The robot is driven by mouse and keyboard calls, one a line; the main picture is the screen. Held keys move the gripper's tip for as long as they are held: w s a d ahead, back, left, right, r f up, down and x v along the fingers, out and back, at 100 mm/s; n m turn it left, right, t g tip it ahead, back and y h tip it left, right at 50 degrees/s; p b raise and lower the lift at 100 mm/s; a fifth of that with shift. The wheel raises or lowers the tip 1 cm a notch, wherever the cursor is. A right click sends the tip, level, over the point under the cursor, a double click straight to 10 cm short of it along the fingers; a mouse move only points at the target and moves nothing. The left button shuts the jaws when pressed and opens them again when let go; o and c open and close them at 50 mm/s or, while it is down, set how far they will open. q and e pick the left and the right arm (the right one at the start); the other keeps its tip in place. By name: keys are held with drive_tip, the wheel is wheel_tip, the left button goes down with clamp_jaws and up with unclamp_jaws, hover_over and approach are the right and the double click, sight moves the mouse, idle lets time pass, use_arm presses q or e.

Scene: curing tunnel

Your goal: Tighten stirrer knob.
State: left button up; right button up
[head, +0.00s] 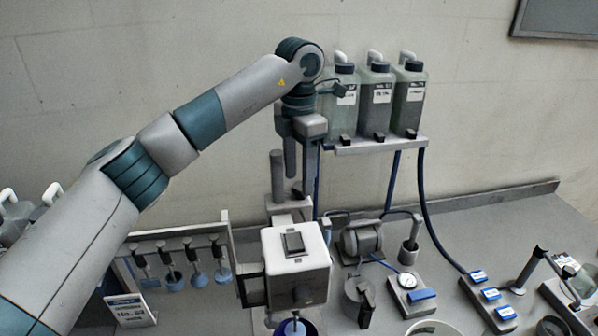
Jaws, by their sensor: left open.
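The stirrer (280,250) is a white box-shaped head with a dark switch on top, on a grey upright post (278,178). A small dark round part, possibly the stirrer knob (303,294), shows on its front face; I cannot tell for certain that it is the knob. A stirring shaft goes down into a blue vessel at the bottom edge. My left gripper (300,172) points down, open, beside the post and above and behind the stirrer head. I see nothing between its fingers. My right gripper is not in view.
A wall shelf (370,146) with several bottles (375,98) is close right of my left gripper. A pump (361,238), gauge box (407,283) and blue-labelled blocks stand right. Bare bench lies at the back right.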

use_arm(q)
drive_tip(key=shift+f, duration=0.8)
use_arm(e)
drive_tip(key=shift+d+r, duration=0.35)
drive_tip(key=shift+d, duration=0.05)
use_arm(q)
drive_tip(key=c, duration=1)
drive_tip(key=shift+c, duration=0.2)
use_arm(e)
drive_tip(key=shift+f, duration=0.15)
